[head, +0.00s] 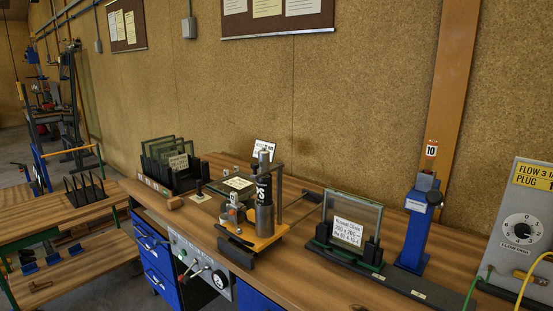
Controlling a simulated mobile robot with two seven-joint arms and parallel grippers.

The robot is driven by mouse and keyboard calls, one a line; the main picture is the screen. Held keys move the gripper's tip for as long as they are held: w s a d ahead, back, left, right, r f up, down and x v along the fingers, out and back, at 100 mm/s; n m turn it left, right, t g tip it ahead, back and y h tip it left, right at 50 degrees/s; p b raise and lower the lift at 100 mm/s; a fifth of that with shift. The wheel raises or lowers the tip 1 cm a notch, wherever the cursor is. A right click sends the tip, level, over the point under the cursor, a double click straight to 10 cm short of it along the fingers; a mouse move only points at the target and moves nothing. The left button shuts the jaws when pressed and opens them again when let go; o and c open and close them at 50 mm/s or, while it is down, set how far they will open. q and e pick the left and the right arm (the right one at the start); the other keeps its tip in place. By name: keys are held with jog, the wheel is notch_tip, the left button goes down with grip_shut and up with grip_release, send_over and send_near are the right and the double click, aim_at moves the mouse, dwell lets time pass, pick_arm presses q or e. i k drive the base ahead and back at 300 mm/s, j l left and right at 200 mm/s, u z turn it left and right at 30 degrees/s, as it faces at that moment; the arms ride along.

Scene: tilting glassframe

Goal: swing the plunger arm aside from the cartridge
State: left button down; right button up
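A fixture with a yellow base (262,240) stands near the front edge of the wooden workbench. On it is an upright dark cylinder (265,217) with a light-marked label, which looks like the cartridge. A grey metal piece (264,160) stands upright directly above the cylinder, with a dark upright bar (279,181) close to its right; these look like the plunger arm. They appear in line over the cylinder, but I cannot tell whether they touch it. Neither of my grippers shows in this view.
A framed glass pane (356,219) with a label stands right of the fixture, then a blue post (416,230) and a grey control box (522,225). A dark rack (170,164) of panes is at the left.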

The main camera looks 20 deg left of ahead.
aim_at(264, 167)
jog(key=i+j+z, duration=0.35)
jog(key=j, duration=0.2)
jog(key=i+j+z, duration=0.15)
jog(key=j, duration=0.15)
jog(key=j+z, duration=0.2)
jog(key=i+j, duration=0.05)
jog(key=j, duration=0.05)
